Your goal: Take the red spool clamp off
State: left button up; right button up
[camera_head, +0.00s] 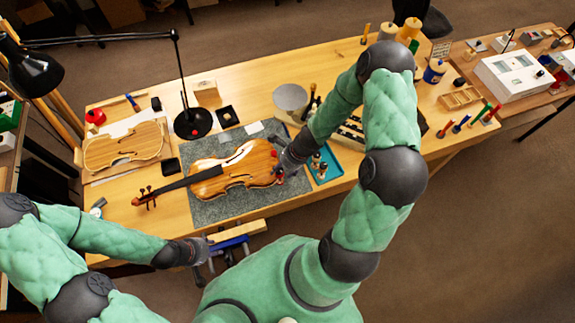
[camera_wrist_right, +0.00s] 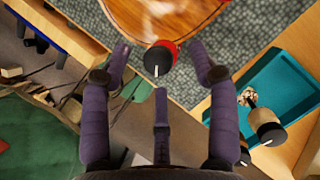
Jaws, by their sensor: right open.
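The violin (camera_head: 250,168) lies on a grey mat (camera_head: 205,208) on the bench. The red spool clamp (camera_wrist_right: 161,58), a red and black spool with a pale metal rod, sits at the violin's edge (camera_wrist_right: 165,15) in the right wrist view. My right gripper (camera_wrist_right: 162,72) is open, its fingers to either side of the clamp with visible gaps. In the head view my right gripper (camera_head: 281,172) is at the violin's right end and partly hides the clamp area. My left gripper (camera_head: 203,265) is by the bench's front edge, away from the violin; its finger opening is unclear.
A teal tray (camera_wrist_right: 280,85) with spool-shaped pieces lies right of the mat. A black lamp base (camera_head: 193,123) stands behind the violin. A violin plate (camera_head: 125,146) lies at the left. A blue clamp (camera_head: 228,244) is at the front edge. Several coloured-handled tools stand at the right.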

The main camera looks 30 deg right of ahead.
aim_at(281, 170)
jog(key=shift+b+x, duration=0.55)
jog(key=shift+x, duration=1.15)
jog(key=shift+c, duration=0.2)
jog(key=c, duration=1)
jog(key=shift+d, duration=0.1)
jog(key=shift+c, duration=0.5)
jog(key=o, duration=0.4)
jog(key=shift+c, duration=0.2)
jog(key=c, duration=0.4)
jog(key=shift+r, duration=0.1)
